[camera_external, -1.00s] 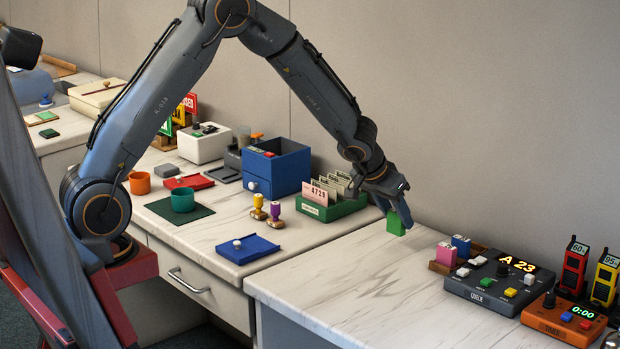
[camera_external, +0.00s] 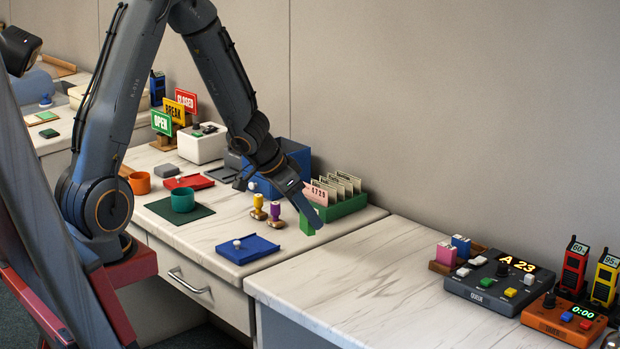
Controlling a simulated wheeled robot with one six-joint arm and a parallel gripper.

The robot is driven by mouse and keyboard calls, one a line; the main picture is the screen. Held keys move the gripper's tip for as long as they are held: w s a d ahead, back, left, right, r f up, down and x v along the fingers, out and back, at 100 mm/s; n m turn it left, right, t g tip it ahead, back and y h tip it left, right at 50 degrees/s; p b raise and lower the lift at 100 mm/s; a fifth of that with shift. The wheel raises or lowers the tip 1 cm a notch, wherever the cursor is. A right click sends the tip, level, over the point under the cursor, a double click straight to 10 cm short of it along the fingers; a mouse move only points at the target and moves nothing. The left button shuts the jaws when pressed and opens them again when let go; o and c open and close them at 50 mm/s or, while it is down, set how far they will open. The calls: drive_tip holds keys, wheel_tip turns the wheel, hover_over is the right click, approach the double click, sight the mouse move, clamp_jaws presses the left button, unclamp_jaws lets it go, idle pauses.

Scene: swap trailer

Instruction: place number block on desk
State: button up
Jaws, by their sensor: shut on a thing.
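The green number block (camera_external: 307,222) is held in my gripper (camera_external: 306,210). My gripper is shut on it, just in front of the green card box (camera_external: 345,205) and right of the purple-headed stamp (camera_external: 276,214). Whether the block touches the desk (camera_external: 222,232) cannot be told. The number on the block cannot be read. A pink block (camera_external: 446,254) and a blue block (camera_external: 460,245) stand in a brown holder (camera_external: 440,268) on the right desk (camera_external: 350,275).
A yellow-headed stamp (camera_external: 258,208), a blue pad (camera_external: 247,249) and a teal cup (camera_external: 183,199) are on the left desk. The blue drawer box (camera_external: 295,155) stands behind my gripper. The grey queue console (camera_external: 498,285) is at right. The right desk's left part is clear.

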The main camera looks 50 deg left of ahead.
drive_tip(key=w+d+r+p, duration=0.2)
drive_tip(key=w+d, duration=0.2)
drive_tip(key=d, duration=0.7)
drive_tip(key=w+d+r+p, duration=0.1)
drive_tip(key=w+d+r, duration=0.15)
drive_tip(key=d, duration=0.85)
drive_tip(key=s+d+m+p, duration=0.1)
drive_tip(key=s+d, duration=0.1)
drive_tip(key=d, duration=0.8)
drive_tip(key=s+d+p, duration=0.1)
drive_tip(key=s+d, duration=0.1)
drive_tip(key=d, duration=0.8)
drive_tip(key=shift+h, duration=0.3)
drive_tip(key=shift+w+d+f+b, duration=0.15)
drive_tip(key=shift+f+b, duration=0.65)
drive_tip(key=shift+f, duration=1.5)
drive_tip(key=shift+s+d+f+b, duration=0.15)
drive_tip(key=shift+f+b, duration=0.65)
drive_tip(key=shift+f, duration=1.45)
drive_tip(key=shift+w+f+b, duration=0.15)
drive_tip(key=shift+b, duration=0.2)
drive_tip(key=o, duration=1)
